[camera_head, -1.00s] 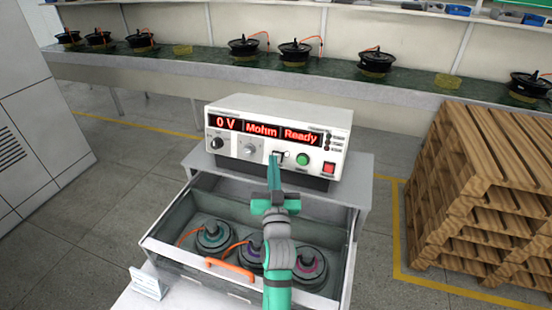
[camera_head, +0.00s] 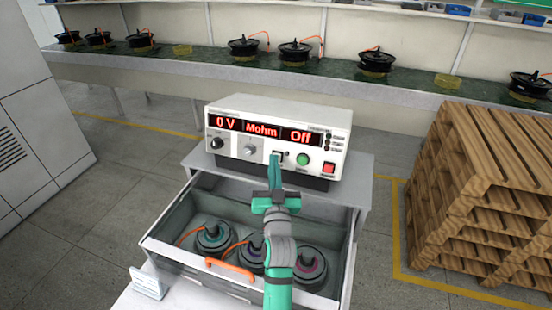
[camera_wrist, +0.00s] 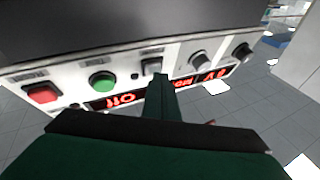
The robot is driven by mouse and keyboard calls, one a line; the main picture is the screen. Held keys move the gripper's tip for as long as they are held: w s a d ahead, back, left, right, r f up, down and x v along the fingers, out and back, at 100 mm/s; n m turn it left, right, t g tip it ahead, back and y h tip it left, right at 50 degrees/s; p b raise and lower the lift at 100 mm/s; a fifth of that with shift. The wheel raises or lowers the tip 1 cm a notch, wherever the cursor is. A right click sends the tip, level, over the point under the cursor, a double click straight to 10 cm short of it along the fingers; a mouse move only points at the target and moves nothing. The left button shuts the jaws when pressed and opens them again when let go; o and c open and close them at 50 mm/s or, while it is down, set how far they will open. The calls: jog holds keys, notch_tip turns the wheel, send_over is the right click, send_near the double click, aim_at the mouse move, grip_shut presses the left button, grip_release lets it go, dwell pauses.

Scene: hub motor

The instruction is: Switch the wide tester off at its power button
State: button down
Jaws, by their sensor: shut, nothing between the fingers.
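The wide tester (camera_head: 272,108) is a white box on the grey cabinet. Its red displays read "0 V", "Mohm" and "Off". Its front has two knobs, a green button (camera_head: 303,159), a red button (camera_head: 328,168) and a small dark switch (camera_head: 280,155) between the right knob and the green button. My gripper (camera_head: 275,160) is shut and empty, its tips right in front of that switch and partly covering it. In the wrist view my fingertips (camera_wrist: 160,80) are at the dark switch (camera_wrist: 152,66); I cannot tell whether they touch it.
Below the tester an open drawer (camera_head: 176,222) with an orange handle (camera_head: 229,270) holds several hub motors, under my arm. A stack of wooden pallets (camera_head: 480,190) stands at the right. A long bench (camera_head: 200,62) with motors runs behind. A grey cabinet (camera_head: 35,120) stands at the left.

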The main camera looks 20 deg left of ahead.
jog(key=shift+w, duration=0.15)
jog(key=shift+s, duration=0.25)
jog(key=shift+s+r, duration=0.2)
jog(key=shift+s, duration=0.5)
jog(key=shift+s+a+r, duration=0.1)
jog(key=shift+s+r, duration=0.1)
jog(key=shift+s, duration=0.6)
jog(key=shift+s+d+r, duration=0.1)
jog(key=shift+s+r, duration=0.15)
jog(key=shift+s, duration=0.55)
jog(key=shift+s+a+r, duration=0.1)
jog(key=shift+s+r, duration=0.1)
jog(key=shift+s, duration=0.6)
jog(key=shift+s, duration=0.15)
jog(key=s+r, duration=0.1)
jog(key=s, duration=0.5)
jog(key=shift+s+r, duration=0.25)
jog(key=shift+r, duration=0.05)
